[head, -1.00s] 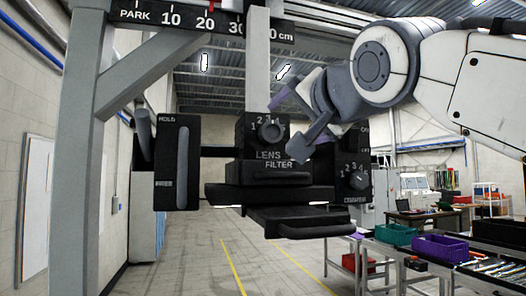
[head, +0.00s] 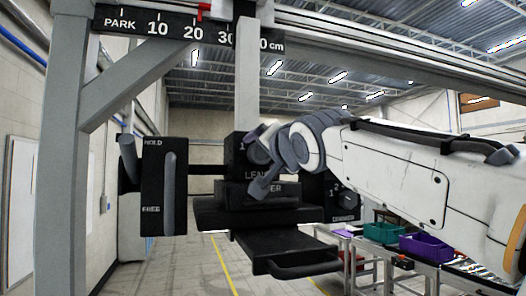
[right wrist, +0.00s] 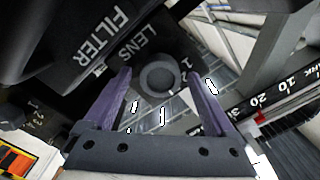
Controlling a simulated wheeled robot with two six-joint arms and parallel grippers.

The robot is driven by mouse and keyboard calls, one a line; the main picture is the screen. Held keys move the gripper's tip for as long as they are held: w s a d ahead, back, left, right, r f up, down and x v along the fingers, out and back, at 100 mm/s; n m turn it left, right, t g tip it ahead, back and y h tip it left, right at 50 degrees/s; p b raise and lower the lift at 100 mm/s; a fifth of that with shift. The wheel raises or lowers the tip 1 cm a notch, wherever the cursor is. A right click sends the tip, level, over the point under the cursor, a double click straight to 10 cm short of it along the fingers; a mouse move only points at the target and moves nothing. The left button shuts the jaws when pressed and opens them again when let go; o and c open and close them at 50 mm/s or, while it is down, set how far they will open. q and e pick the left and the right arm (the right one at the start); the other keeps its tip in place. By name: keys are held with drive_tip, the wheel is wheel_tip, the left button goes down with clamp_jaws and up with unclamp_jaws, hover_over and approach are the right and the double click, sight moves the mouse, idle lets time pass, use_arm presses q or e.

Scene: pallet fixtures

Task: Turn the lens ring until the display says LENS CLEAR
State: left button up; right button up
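The lens ring (right wrist: 160,75) is a round dark ring on the black block lettered LENS FILTER (head: 240,172), with numbers around it. In the head view the ring (head: 257,150) is partly hidden by my right gripper (head: 258,160). In the right wrist view the gripper's two purple fingers (right wrist: 160,82) are apart, one to either side of the ring. A gap shows between ring and fingers, and nothing is held. No display with readable text is in view. My left gripper is not in view.
A black box marked HOLD and FREE (head: 151,190) with a grey lever stands left. A second numbered dial (head: 348,203) is at right. A handled tray (head: 290,255) juts out below. A centimetre scale (head: 185,25) with a red pointer runs above. Bins (head: 425,247) stand at far right.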

drive_tip(key=c, duration=1.3)
drive_tip(key=shift+n, duration=0.4)
drive_tip(key=shift+n+b, duration=0.45)
drive_tip(key=shift+n, duration=1.95)
drive_tip(key=shift+r, duration=0.1)
drive_tip(key=o, duration=1.4)
drive_tip(key=shift+c, duration=0.2)
